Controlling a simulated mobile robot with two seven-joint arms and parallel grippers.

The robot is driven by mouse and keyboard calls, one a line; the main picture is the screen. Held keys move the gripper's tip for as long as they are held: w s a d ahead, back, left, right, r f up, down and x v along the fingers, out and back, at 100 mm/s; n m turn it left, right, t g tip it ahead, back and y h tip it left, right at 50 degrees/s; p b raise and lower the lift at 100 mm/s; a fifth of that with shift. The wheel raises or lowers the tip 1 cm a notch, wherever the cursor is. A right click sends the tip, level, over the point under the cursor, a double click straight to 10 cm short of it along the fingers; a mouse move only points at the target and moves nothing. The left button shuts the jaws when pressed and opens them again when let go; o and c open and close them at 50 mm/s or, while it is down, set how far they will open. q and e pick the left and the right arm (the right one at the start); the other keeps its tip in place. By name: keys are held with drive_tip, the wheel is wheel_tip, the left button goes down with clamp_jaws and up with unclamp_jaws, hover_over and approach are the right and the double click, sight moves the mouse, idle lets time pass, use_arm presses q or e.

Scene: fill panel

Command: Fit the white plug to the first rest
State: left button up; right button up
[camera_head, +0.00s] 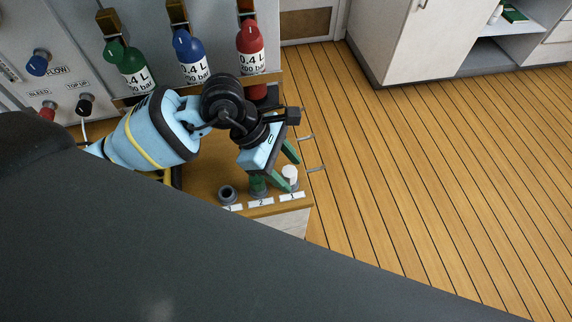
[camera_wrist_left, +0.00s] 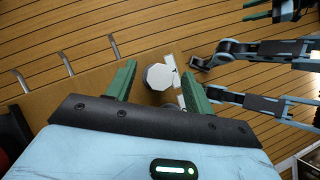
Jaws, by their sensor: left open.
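The white plug (camera_head: 290,172) stands at the right end of a row of rests on the wooden bench top. It also shows in the left wrist view (camera_wrist_left: 160,77) as a white many-sided cap. My left gripper (camera_head: 293,175) is open, with its green fingers on either side of the plug; contact cannot be told. The leftmost rest (camera_head: 228,191) is a dark ring with an open hole. The middle rest is partly hidden by a green part. My right gripper (camera_wrist_left: 258,12) seems to show, cut off, at the top right of the wrist view.
White number labels (camera_head: 261,203) run along the bench's front edge. Green (camera_head: 128,65), blue (camera_head: 191,58) and red (camera_head: 251,48) bottles hang behind my left arm. A panel with knobs (camera_head: 38,63) is at the left. Wooden floor lies free to the right.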

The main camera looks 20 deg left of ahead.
use_arm(q)
drive_tip(key=v, duration=0.7)
drive_tip(key=shift+a+r, duration=0.2)
drive_tip(key=shift+r, duration=0.15)
use_arm(e)
drive_tip(key=shift+w, duration=0.35)
drive_tip(key=shift+s, duration=0.25)
use_arm(q)
drive_tip(key=shift+s, duration=0.1)
